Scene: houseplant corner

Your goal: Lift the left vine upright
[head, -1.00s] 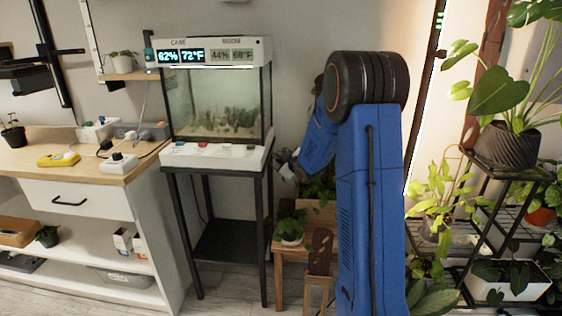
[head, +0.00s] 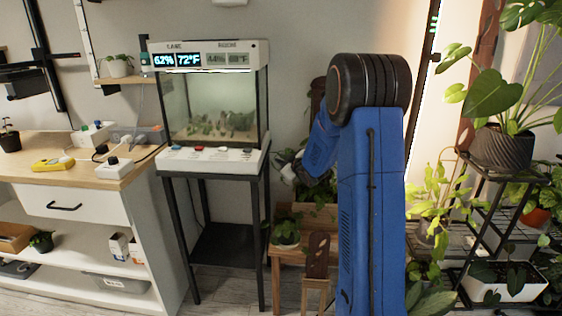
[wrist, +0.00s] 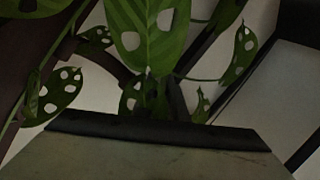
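Vine leaves with holes (wrist: 150,30) fill the upper part of the wrist view, on thin green stems against dark supports. More leaves hang at its left and right, and I cannot tell which belong to the left vine. In the head view, leaves (head: 322,190) rise above a wooden planter box (head: 318,214), partly hidden by my blue arm. My gripper (head: 288,168) shows small and grey left of the arm, near these plants. Its fingers are too small to read. A pale, dark-edged surface fills the bottom of the wrist view. No hold on a vine is visible.
A lit glass tank (head: 213,110) on a black stand (head: 215,240) is left of my arm. A small potted plant (head: 286,232) sits on a wooden stool below the gripper. A black plant rack (head: 485,230) is at right. A white workbench (head: 85,200) is far left.

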